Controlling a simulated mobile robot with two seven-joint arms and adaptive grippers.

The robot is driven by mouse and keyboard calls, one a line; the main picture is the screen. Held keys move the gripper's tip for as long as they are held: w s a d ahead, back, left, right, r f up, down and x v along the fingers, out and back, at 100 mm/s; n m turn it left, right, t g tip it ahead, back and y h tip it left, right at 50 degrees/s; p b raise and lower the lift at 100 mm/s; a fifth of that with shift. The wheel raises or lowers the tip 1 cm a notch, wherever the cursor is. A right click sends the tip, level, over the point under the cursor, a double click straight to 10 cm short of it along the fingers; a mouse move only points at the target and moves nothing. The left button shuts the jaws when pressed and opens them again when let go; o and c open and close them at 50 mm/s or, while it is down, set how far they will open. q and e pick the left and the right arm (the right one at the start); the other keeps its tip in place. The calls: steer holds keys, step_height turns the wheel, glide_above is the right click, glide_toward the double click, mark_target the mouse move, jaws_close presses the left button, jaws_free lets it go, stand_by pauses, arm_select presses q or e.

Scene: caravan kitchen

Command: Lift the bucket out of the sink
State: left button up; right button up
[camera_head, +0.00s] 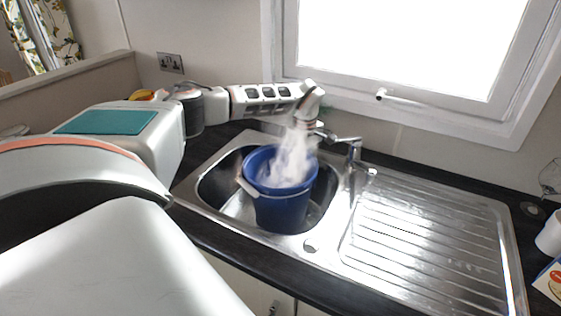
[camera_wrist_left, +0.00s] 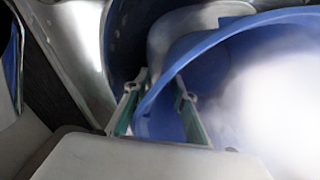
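A blue bucket (camera_head: 282,205) stands upright in the sink bowl (camera_head: 208,190). A pale handle grip (camera_head: 247,187) hangs at its near left side. A blurred white mass, like foam or steam, fills and rises above its opening. My left gripper (camera_head: 314,126) points down at the bucket's far rim, partly hidden by the white blur. In the left wrist view, the bucket (camera_wrist_left: 215,65) has its rim between the two spread fingers of my left gripper (camera_wrist_left: 161,85), one finger outside and one inside. The fingers look open, not closed on the rim. My right gripper is not in view.
A metal tap (camera_head: 350,150) stands close beside the bucket and my left gripper. The ribbed drainer (camera_head: 430,235) to the right is clear. A window (camera_head: 400,50) and its sill are behind the sink. A box (camera_head: 551,280) stands at the far right edge.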

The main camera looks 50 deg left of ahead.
arm_select(q)
steer(key=shift+f, duration=0.65)
jaws_close()
steer(key=shift+w+r, duration=0.1)
steer(key=shift+r, duration=0.2)
